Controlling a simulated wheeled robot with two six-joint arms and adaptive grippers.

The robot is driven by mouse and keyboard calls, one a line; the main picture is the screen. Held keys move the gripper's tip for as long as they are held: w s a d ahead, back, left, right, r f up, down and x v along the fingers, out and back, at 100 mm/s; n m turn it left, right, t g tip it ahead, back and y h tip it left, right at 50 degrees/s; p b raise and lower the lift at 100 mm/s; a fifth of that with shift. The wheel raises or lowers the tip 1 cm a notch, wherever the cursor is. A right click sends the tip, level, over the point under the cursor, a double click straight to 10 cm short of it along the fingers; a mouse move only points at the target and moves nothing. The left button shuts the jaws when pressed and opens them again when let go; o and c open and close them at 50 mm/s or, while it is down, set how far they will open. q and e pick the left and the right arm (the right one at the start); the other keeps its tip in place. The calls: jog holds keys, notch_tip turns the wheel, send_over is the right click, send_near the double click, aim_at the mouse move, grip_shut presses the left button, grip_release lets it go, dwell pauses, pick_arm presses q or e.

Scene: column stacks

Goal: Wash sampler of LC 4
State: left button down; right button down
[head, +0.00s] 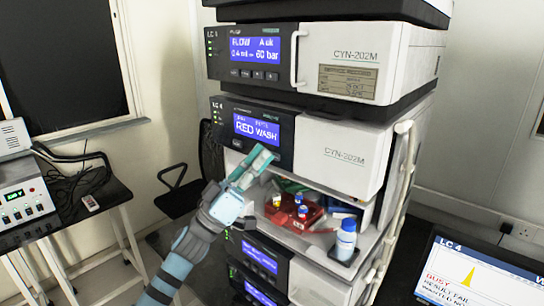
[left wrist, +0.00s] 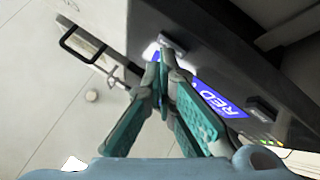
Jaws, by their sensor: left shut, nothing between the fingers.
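The LC 4 sampler (head: 345,152) is the second module from the top of the column, labelled CYN-202M. Its blue display (head: 256,128) reads RED and WASH; the same display shows in the left wrist view (left wrist: 222,98), partly behind my fingers. My left gripper (head: 262,153) has teal fingers, shut and empty, at the sampler's dark front panel just below the display. In the left wrist view its fingertips (left wrist: 166,55) are close to a pale, bright patch on the panel edge. I cannot tell whether they touch. My right gripper is not in view.
Below the sampler, an open shelf holds a red tray (head: 288,218) with several vials and a blue-capped bottle (head: 345,240). A pump module (head: 340,62) stands above. A monitor (head: 470,275) at lower right reads LC 4, BUSY, RESULT FAIL. A side table (head: 75,200) stands left.

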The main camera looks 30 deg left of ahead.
pick_arm(q)
jog(key=shift+s, duration=0.1)
jog(key=shift+s+a+b, duration=0.2)
jog(key=shift+s+b, duration=0.1)
jog(key=shift+s, duration=0.4)
jog(key=s, duration=0.2)
jog(key=s+a+b, duration=0.1)
jog(key=s, duration=0.2)
jog(key=shift+a, duration=0.15)
jog(key=shift+w, duration=0.15)
